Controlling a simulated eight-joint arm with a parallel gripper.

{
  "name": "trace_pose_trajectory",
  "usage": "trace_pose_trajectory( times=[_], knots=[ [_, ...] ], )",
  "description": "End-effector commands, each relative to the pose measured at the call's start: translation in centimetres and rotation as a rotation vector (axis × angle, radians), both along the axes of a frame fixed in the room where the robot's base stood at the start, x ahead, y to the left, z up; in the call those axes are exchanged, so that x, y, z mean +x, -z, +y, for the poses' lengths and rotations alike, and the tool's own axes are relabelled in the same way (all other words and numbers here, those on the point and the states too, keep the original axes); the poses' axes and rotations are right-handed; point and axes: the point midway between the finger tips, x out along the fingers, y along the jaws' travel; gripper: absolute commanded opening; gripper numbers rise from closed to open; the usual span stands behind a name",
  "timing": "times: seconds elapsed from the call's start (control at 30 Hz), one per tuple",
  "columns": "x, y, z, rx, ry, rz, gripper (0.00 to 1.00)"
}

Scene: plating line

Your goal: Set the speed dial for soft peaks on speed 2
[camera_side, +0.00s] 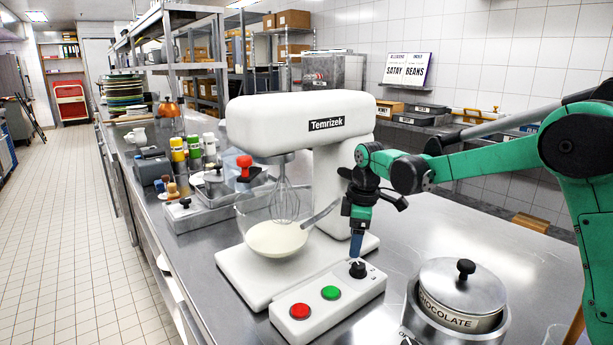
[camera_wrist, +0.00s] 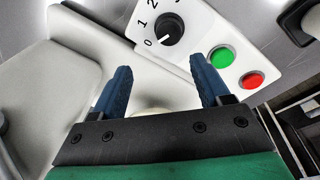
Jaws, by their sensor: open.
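The speed dial is a black knob (camera_side: 357,270) on the white control box (camera_side: 335,310) in front of the mixer. In the wrist view the dial (camera_wrist: 169,29) sits at top centre beside printed numbers, with 0, 1 and 2 readable. Its pale pointer mark appears to face the 0. My gripper (camera_side: 356,254) hangs just above the dial, fingers pointing down. In the wrist view my gripper (camera_wrist: 160,67) has its two blue fingers wide apart with nothing between them, and the dial lies beyond the fingertips. Contact with the dial is not visible.
The white mixer (camera_side: 257,115) stands behind the control box, its whisk over a bowl of pale liquid (camera_side: 276,240). A green button (camera_side: 331,293) and a red button (camera_side: 300,311) sit beside the dial. A lidded chocolate pot (camera_side: 462,290) stands close on the right.

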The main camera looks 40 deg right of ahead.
Motion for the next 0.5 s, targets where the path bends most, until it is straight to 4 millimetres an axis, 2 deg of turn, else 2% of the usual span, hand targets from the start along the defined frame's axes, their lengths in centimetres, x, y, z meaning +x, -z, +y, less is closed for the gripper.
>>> trace_pose_trajectory(
  times=[0.2, 0.5],
  knots=[
    [-1.0, 0.0, -0.3, 0.024, -0.048, 0.127, 0.69],
    [-1.1, 3.9, -0.3, 0.025, -0.048, 0.129, 0.69]
  ],
)
